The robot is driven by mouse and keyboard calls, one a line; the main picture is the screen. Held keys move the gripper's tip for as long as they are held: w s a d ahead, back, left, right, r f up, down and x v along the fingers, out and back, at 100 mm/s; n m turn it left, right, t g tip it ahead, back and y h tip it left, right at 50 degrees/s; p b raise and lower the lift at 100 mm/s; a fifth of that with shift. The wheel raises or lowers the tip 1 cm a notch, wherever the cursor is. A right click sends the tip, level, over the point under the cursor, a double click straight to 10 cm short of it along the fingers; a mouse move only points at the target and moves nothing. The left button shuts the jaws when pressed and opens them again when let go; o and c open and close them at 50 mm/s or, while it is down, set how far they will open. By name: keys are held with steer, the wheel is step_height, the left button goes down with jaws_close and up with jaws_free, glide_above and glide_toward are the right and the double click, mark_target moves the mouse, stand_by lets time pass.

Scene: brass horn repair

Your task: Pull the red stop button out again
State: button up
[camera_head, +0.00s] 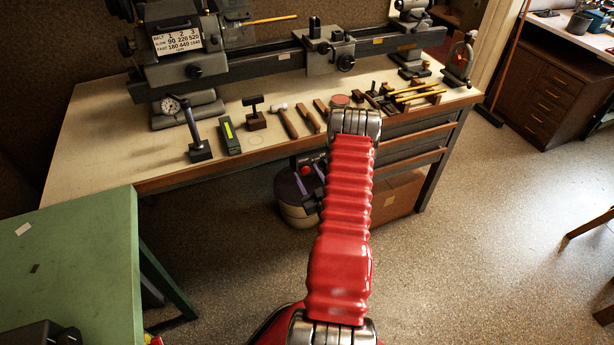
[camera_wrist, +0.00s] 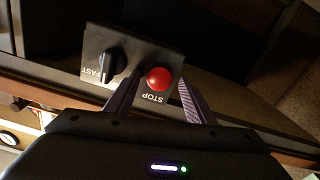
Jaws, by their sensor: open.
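The red stop button (camera_wrist: 158,79) is a round red knob on a dark control plate (camera_wrist: 138,48) in the wrist view. The word STOP is printed beside it, upside down in the picture. My gripper (camera_wrist: 152,100) is open, with one finger on each side of the button in the picture. I cannot tell whether either finger touches the button.
A black selector knob (camera_wrist: 112,65) marked FAST sits beside the button on the same plate. The lathe (camera_head: 290,52) stands on the workbench (camera_head: 108,122), with hand tools along its front. A green table (camera_head: 75,255) is at lower left. Open floor lies at right.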

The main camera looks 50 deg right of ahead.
steer(key=shift+w, duration=0.1)
steer(key=shift+c, duration=0.2)
jaws_close()
stand_by(0.5)
